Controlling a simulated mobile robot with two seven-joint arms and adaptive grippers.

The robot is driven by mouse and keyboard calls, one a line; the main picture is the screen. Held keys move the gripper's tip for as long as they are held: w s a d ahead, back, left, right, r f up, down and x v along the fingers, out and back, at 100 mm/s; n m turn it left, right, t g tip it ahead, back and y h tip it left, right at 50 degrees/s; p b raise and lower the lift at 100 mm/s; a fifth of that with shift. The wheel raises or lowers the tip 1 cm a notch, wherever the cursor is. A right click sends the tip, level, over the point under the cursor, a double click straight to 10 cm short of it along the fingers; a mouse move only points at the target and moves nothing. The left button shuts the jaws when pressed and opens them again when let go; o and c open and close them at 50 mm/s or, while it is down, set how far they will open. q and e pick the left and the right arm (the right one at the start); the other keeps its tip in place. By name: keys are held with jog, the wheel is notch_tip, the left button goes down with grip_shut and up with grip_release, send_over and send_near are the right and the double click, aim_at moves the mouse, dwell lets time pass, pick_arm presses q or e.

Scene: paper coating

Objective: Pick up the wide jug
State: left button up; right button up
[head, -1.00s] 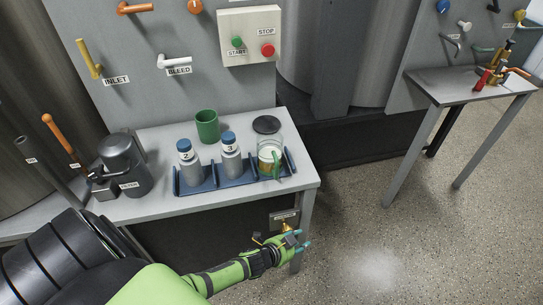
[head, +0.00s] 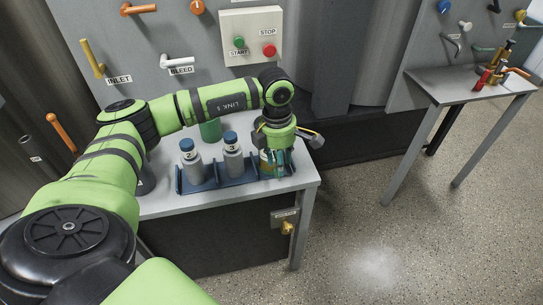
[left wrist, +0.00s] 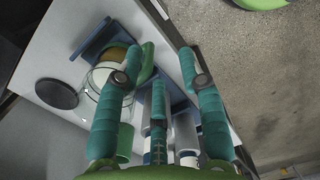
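The wide jug (head: 266,170) is clear glass with a green handle and amber contents. It stands in the right end of the blue rack (head: 222,183), partly hidden by my left gripper (head: 278,160) in the head view. The jug (left wrist: 103,77) shows there on the left, partly behind the left finger. Its green handle (left wrist: 148,66) shows just right of that finger, between the two fingers. Contact cannot be made out. My right gripper is out of view.
Two grey bottles with blue caps (head: 191,165) (head: 233,158) stand in the rack beside the jug. A green cup (head: 210,131) is behind them, partly hidden by my arm. A dark round disc (left wrist: 56,93) lies on the table (head: 222,201). A side table (head: 465,84) stands right.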

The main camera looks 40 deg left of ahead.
aim_at(277, 176)
pick_arm(q)
jog(key=shift+y, duration=0.5)
jog(key=f+b, duration=0.1)
jog(key=f, duration=0.1)
jog(key=a+f+b, duration=0.1)
jog(key=f+b, duration=0.1)
jog(key=w+f+b, duration=0.1)
jog(key=f+b, duration=0.1)
jog(key=shift+w+a+f, duration=0.1)
jog(key=shift+a+f, duration=0.05)
jog(key=shift+f, duration=0.1)
jog(key=shift+r, duration=0.1)
grip_shut()
